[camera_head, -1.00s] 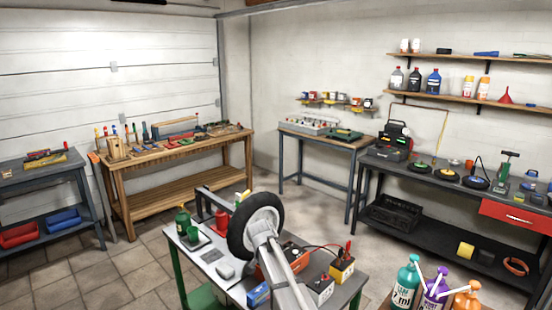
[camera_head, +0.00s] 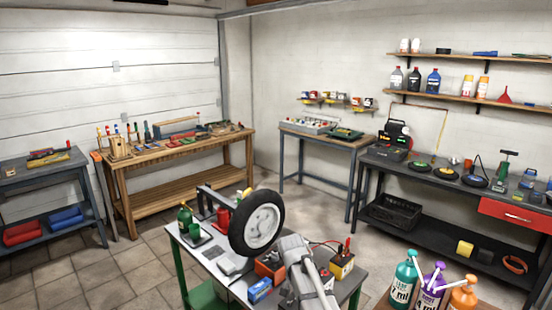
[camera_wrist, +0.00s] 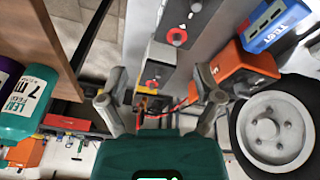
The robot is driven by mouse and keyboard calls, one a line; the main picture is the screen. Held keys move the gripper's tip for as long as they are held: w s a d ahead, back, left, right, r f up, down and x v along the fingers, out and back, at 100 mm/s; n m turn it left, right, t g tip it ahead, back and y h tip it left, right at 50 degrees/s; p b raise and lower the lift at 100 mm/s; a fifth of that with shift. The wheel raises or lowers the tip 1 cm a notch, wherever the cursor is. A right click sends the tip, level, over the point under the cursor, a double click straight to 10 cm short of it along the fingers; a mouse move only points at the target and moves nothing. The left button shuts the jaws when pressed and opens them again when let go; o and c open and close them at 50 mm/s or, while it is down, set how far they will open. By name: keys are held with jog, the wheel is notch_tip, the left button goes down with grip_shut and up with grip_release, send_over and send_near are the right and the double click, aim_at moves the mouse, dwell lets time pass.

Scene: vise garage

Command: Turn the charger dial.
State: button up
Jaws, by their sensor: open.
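An orange box with a dark top stands on the grey table; it is in the head view (camera_head: 270,266) and right of centre in the wrist view (camera_wrist: 240,66). I cannot make out a charger dial with certainty. A grey box with a red ring (camera_wrist: 178,37) and one with a small red knob (camera_wrist: 156,75) lie ahead in the wrist view. A yellow battery (camera_head: 342,267) with a red clamp and cables stands at the table's right. My arm hides part of the table in the head view.
A wheel (camera_head: 257,226) stands upright on the table, close to the right finger in the wrist view. A blue box (camera_head: 260,290) lies at the front edge. Pump bottles (camera_head: 405,285) stand at the lower right. Loose cables cross between the boxes.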

jog(key=s+d+n+g+y, duration=0.1)
jog(key=s+d, duration=0.3)
jog(key=s, duration=0.5)
jog(key=s+d+f+n+g+y, duration=0.1)
jog(key=s+d+n, duration=0.2)
jog(key=s, duration=0.6)
jog(key=shift+s+d+n, duration=0.35)
jog(key=shift+d+n, duration=0.05)
jog(key=shift+d, duration=0.65)
jog(key=shift+a, duration=0.1)
